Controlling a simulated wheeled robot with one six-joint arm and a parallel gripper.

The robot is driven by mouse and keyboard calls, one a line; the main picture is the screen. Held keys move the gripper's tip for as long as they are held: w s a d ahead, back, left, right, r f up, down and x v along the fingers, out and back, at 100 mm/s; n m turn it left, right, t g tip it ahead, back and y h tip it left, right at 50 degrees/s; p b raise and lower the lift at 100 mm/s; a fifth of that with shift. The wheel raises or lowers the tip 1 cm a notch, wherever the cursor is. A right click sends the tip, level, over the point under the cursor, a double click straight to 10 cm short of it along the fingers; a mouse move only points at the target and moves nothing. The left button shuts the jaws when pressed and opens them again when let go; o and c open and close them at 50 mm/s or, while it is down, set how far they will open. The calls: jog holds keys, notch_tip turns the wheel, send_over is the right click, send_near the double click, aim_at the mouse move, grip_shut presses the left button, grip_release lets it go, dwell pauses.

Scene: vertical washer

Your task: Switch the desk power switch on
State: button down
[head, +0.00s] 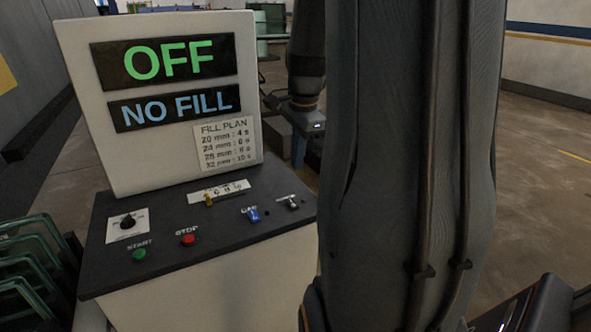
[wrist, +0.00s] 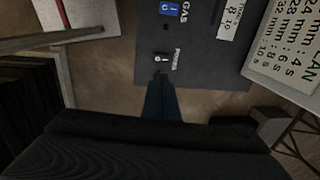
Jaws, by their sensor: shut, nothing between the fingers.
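The power switch is a small metallic toggle on the dark desk top. It shows in the head view (head: 289,203) near the desk's right edge and in the wrist view (wrist: 162,58), beside its "POWER" label. My gripper (wrist: 158,76) is shut and empty in the wrist view, its narrow fingertips pointing at the switch. The tips appear just short of the switch; whether they touch it I cannot tell. My arm fills much of the head view's right half, and I cannot make out the fingertips there. The desk's display (head: 168,59) reads "OFF" and "NO FILL" below it.
The blue gas switch (head: 253,214) sits left of the power switch. A red stop button (head: 188,239), green start button (head: 139,255), black knob (head: 127,221) and slider scale (head: 220,192) share the desk (head: 225,246). Green racks (head: 38,262) stand left of it.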

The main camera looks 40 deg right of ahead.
jog(key=shift+r, duration=0.15)
jog(key=s+a+f+n+b, duration=0.1)
jog(key=s+a+f+n, duration=0.1)
jog(key=a+f+n, duration=0.2)
jog(key=s+a+f+n+b, duration=0.1)
jog(key=s+a+f+n, duration=0.1)
jog(key=a+f+n, duration=0.3)
jog(key=s+a+f+n+b, duration=0.2)
jog(key=a+f+n, duration=0.2)
jog(key=a+n, duration=0.7)
jog(key=a, duration=0.6)
jog(key=shift+a+f+n+g, duration=0.2)
jog(key=shift+f+n+g, duration=0.1)
jog(key=shift+f, duration=0.1)
